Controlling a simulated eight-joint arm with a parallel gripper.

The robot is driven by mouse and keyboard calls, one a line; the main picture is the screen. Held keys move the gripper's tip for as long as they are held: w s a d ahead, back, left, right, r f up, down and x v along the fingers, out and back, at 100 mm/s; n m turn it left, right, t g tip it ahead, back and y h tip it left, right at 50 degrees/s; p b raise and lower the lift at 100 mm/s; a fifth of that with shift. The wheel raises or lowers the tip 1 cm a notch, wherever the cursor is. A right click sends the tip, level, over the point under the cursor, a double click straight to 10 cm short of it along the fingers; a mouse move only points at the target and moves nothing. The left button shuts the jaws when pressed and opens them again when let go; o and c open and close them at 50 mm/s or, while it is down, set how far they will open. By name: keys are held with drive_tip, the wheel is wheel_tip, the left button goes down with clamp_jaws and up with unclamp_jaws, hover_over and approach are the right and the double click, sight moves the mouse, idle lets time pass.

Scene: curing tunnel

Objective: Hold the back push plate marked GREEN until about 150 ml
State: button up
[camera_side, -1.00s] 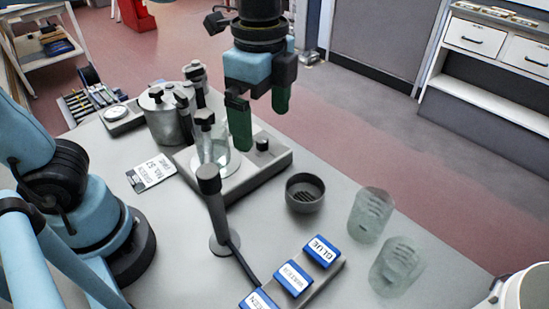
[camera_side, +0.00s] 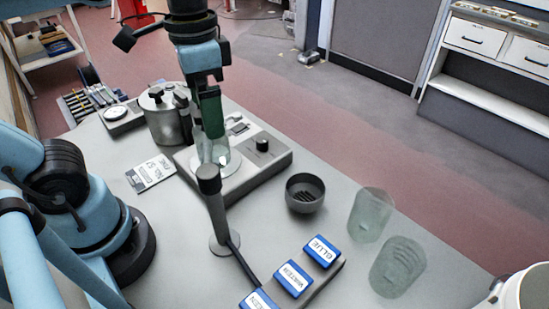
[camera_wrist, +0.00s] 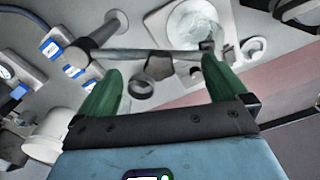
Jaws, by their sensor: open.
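The push plates are blue blocks with white labels in a row on a grey bar at the front of the table. The plate whose label ends in EEN (camera_side: 258,300) is cut by the bottom edge; the WATER plate (camera_side: 293,278) and BLUE plate (camera_side: 322,251) stand beside it. Blue plates show in the wrist view (camera_wrist: 51,47), labels too small to read. A clear beaker (camera_side: 226,160) stands on a grey stirrer-like base. My gripper (camera_side: 210,137) is at the beaker in the side view, partly hiding it.
A black-topped post (camera_side: 210,185) stands before the beaker. A dark bowl (camera_side: 305,193) and two clear cups (camera_side: 371,215) are to the right. A metal canister (camera_side: 162,118) is behind left, with a printed card (camera_side: 151,173) in front. The table right of the plates is partly bare.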

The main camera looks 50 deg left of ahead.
drive_tip(key=shift+c, duration=0.2)
drive_tip(key=shift+r, duration=0.3)
drive_tip(key=c, duration=0.5)
drive_tip(key=shift+m, duration=0.4)
drive_tip(key=r, duration=0.2)
drive_tip(key=d+r, duration=0.1)
drive_tip(key=r, duration=0.1)
drive_tip(key=shift+r, duration=0.25)
drive_tip(key=c, duration=0.9)
drive_tip(key=d+m, duration=0.1)
drive_tip(key=d, duration=0.1)
drive_tip(key=s+d+m, duration=0.1)
drive_tip(key=d+m, duration=0.1)
drive_tip(key=d, duration=0.1)
drive_tip(key=d+m+h, duration=0.1)
drive_tip(key=d+m, duration=0.1)
drive_tip(key=d, duration=0.1)
drive_tip(key=shift+s+f+t, duration=0.15)
drive_tip(key=shift+s+t, duration=0.15)
drive_tip(key=shift+s, duration=0.05)
clamp_jaws()
drive_tip(key=s+d+m+h, duration=0.2)
drive_tip(key=s+d+m, duration=0.6)
drive_tip(key=d, duration=0.3)
drive_tip(key=shift+f, duration=2.55)
